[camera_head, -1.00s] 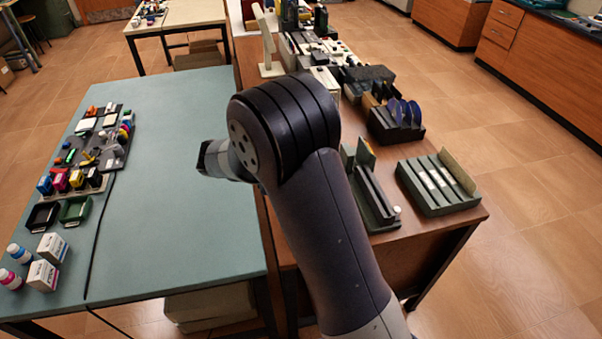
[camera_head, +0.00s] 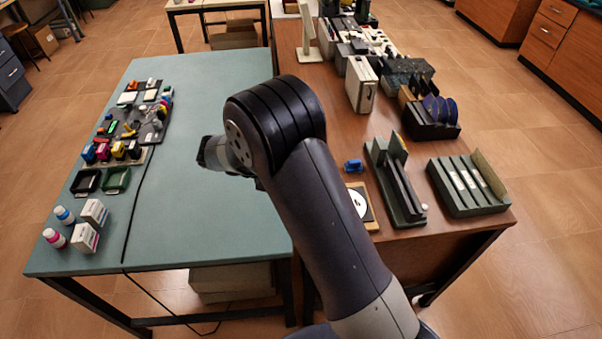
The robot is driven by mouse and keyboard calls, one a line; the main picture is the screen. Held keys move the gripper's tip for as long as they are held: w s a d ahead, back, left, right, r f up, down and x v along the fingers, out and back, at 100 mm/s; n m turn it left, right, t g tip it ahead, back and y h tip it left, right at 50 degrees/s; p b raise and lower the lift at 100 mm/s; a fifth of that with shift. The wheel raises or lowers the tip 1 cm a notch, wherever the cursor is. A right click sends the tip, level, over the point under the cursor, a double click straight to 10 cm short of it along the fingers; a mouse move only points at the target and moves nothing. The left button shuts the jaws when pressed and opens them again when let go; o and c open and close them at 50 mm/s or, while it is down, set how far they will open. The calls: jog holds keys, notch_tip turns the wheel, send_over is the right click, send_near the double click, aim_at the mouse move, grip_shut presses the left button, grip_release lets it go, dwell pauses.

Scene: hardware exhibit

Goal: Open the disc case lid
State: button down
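A grey-green slotted case (camera_head: 467,188) with a raised tan panel on its right side stands at the right front of the brown table. A flat tan item with a white disc (camera_head: 358,203) lies left of it, partly hidden by my arm. I cannot tell for certain which of these is the disc case. A dark rack with blue discs (camera_head: 440,110) stands further back. My gripper (camera_head: 208,152) is above the green table, left of all these and apart from them. Its fingers are too small and hidden to read.
A dark upright holder (camera_head: 394,182) stands between the white disc and the slotted case. A small blue object (camera_head: 353,166) lies near it. Boxes and devices (camera_head: 362,85) fill the table's back. The green mat (camera_head: 215,205) is clear in the middle, with bottles and small boxes on its left.

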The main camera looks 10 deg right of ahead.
jog(key=shift+f, duration=0.3)
jog(key=c, duration=1)
grip_release()
jog(key=shift+r, duration=0.15)
jog(key=b+v, duration=0.1)
jog(key=v, duration=0.9)
jog(key=shift+a+r, duration=0.2)
jog(key=shift+a, duration=0.1)
jog(key=shift+d, duration=0.1)
jog(key=p+x, duration=0.1)
jog(key=x, duration=0.9)
